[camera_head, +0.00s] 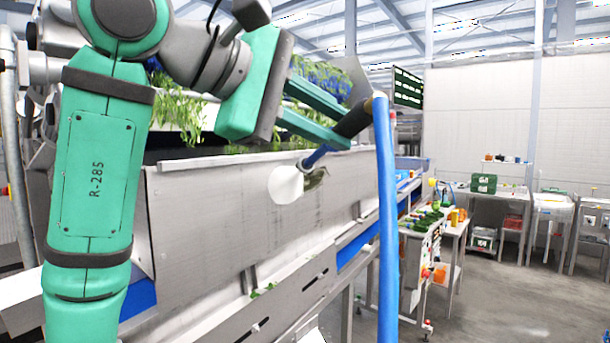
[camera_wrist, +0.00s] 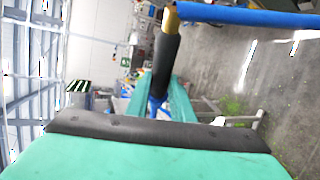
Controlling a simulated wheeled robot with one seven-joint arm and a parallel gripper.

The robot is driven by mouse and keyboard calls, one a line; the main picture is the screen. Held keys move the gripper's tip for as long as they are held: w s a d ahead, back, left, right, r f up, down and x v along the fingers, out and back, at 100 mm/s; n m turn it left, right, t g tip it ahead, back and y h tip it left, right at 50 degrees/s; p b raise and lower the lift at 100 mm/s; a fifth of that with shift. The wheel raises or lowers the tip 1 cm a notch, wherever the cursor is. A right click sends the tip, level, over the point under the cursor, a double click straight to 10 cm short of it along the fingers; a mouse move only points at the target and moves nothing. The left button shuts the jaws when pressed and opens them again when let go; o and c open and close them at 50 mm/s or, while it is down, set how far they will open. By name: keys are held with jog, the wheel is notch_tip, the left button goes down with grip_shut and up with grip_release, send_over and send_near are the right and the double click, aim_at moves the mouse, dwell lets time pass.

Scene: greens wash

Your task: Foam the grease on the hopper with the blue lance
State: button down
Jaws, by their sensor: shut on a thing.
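My gripper (camera_head: 347,127) is shut on the black grip of the blue lance (camera_head: 320,156), in front of the hopper's upper wall. The lance slopes down to the left, its blue tube ending at a rounded white shape (camera_head: 286,184); I cannot tell whether this is a nozzle or foam. A brownish-green patch (camera_head: 315,178) shows beside it and may be grease. The hopper (camera_head: 215,215) is a grey steel wall with faint dark streaks. In the wrist view the lance's black grip (camera_wrist: 166,62) lies between my green fingers, its tip hidden.
A thick blue hose (camera_head: 386,220) hangs from the lance's rear end. Leafy greens (camera_head: 180,112) stand above the hopper's rim. A cart with bottles (camera_head: 425,225) and a table with a green crate (camera_head: 483,184) stand at the right. The grey floor (camera_head: 500,300) there is clear.

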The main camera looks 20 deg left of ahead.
jog(key=w+d, duration=0.4)
jog(key=w, duration=0.8)
jog(key=w+d, duration=0.4)
jog(key=w, duration=0.8)
jog(key=shift+w, duration=0.4)
dwell(3.4)
dwell(0.7)
jog(key=c, duration=2.2)
grip_release()
